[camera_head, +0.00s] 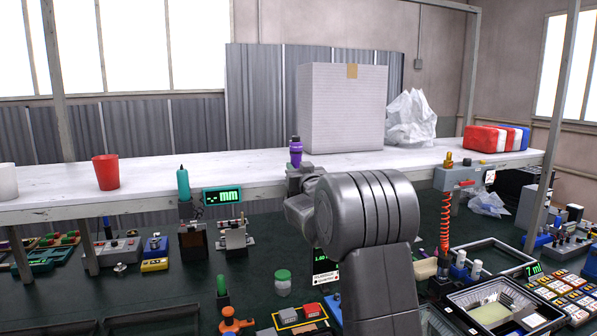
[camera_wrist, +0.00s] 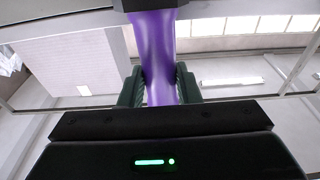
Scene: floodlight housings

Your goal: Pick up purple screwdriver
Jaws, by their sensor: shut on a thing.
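The purple screwdriver (camera_head: 296,152) shows in the head view just above my arm's end, raised upright in front of the shelf. In the wrist view its purple handle (camera_wrist: 157,50) runs down between the two dark fingers. My gripper (camera_wrist: 160,88) is shut on this handle, with a finger touching each side. In the head view my own arm hides most of the gripper and the lower part of the screwdriver.
A white shelf (camera_head: 237,166) crosses behind, bearing a red cup (camera_head: 106,172), a large white box (camera_head: 342,108) and a plastic bag (camera_head: 410,118).

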